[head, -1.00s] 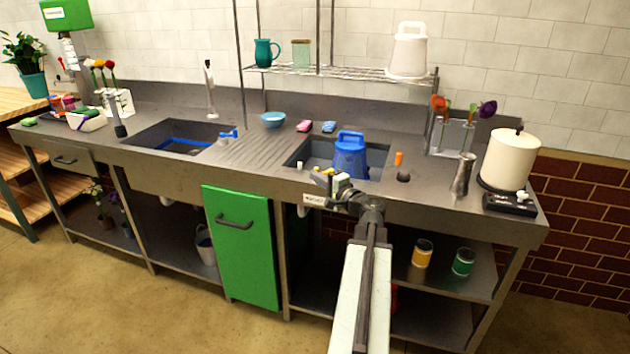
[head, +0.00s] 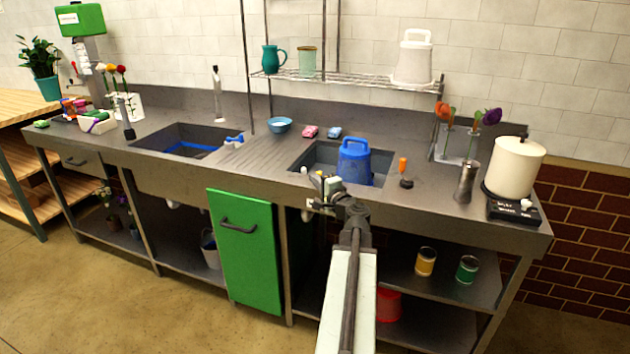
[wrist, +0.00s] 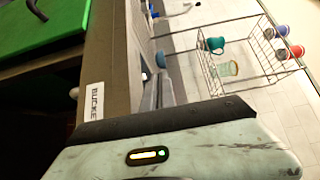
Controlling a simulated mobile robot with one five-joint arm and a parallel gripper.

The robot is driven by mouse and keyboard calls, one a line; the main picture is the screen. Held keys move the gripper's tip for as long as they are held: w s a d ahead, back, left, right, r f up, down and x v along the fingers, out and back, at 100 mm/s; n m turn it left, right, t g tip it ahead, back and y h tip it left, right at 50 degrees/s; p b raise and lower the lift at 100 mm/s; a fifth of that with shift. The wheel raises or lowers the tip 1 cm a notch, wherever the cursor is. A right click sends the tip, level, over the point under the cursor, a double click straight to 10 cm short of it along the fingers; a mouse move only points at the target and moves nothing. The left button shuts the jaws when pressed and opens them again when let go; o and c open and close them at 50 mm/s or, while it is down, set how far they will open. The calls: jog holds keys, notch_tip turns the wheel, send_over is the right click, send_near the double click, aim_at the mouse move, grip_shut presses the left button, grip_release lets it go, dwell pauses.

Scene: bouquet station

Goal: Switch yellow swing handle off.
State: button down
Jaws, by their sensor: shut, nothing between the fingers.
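My gripper (head: 322,187) is small and dark in the head view, at the front edge of the right sink (head: 300,160). It looks shut and holds nothing. A small pale yellow part (head: 333,184) shows right at the gripper and may be the yellow swing handle. The gripper and wrist cover most of it, so I cannot tell its angle or whether they touch.
A blue bucket (head: 354,162) stands in the right sink. An orange-topped lever (head: 403,166) rises to its right. A blue handle (head: 234,139) sits by the left sink. A green cabinet door (head: 246,250) is below. A label (wrist: 95,102) marks the counter front.

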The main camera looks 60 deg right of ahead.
jog(key=shift+s+d, duration=0.2)
dwell(0.6)
